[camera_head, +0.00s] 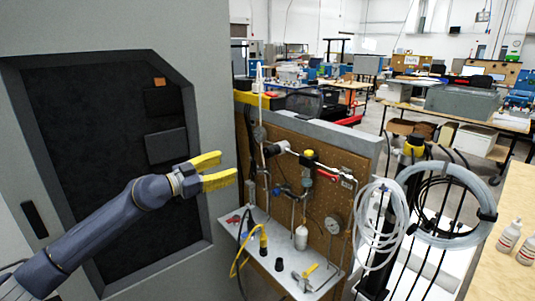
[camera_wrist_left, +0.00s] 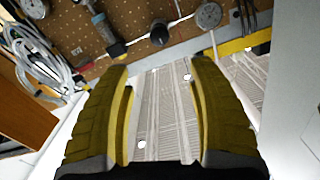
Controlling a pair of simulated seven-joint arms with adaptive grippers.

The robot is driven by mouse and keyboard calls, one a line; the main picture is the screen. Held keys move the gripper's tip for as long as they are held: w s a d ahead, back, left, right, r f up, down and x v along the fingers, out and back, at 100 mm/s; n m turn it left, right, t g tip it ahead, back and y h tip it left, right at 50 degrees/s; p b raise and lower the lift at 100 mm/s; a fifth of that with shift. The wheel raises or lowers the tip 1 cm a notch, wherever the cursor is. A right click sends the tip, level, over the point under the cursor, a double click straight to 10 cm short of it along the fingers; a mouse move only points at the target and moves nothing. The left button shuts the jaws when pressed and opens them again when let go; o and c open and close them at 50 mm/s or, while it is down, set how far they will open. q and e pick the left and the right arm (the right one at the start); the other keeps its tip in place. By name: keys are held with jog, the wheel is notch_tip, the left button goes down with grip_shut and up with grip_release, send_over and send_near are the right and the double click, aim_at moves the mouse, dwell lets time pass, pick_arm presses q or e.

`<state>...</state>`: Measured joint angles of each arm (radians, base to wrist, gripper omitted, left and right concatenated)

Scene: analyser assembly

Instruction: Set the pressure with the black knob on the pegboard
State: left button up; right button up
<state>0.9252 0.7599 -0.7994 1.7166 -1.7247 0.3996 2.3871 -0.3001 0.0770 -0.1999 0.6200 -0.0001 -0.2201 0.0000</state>
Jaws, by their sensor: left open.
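The brown pegboard (camera_head: 318,190) stands in the middle of the head view, with pipes, valves and gauges on it. A black-and-yellow fitting (camera_head: 308,156) sits on its upper pipe. In the left wrist view, a black round knob (camera_wrist_left: 159,35) shows on the pegboard (camera_wrist_left: 135,14), beyond the fingertips. I cannot tell for certain which head-view part matches it. My left gripper (camera_head: 220,172) has yellow fingers, spread apart and empty, left of the pegboard and apart from it. It also shows in the left wrist view (camera_wrist_left: 158,70). My right gripper is not in view.
A white shelf (camera_head: 262,264) below holds small fittings and a yellow cable. Coiled tubing (camera_head: 382,225) hangs at the right. A grey cabinet (camera_head: 215,80) stands at the left, behind my left arm.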

aim_at(266, 153)
pick_arm(q)
jog(key=shift+n, duration=0.6)
jog(key=x, duration=1.7)
jog(key=shift+w+d, duration=0.1)
jog(key=shift+w, duration=0.1)
jog(key=shift+c, duration=0.5)
grip_shut()
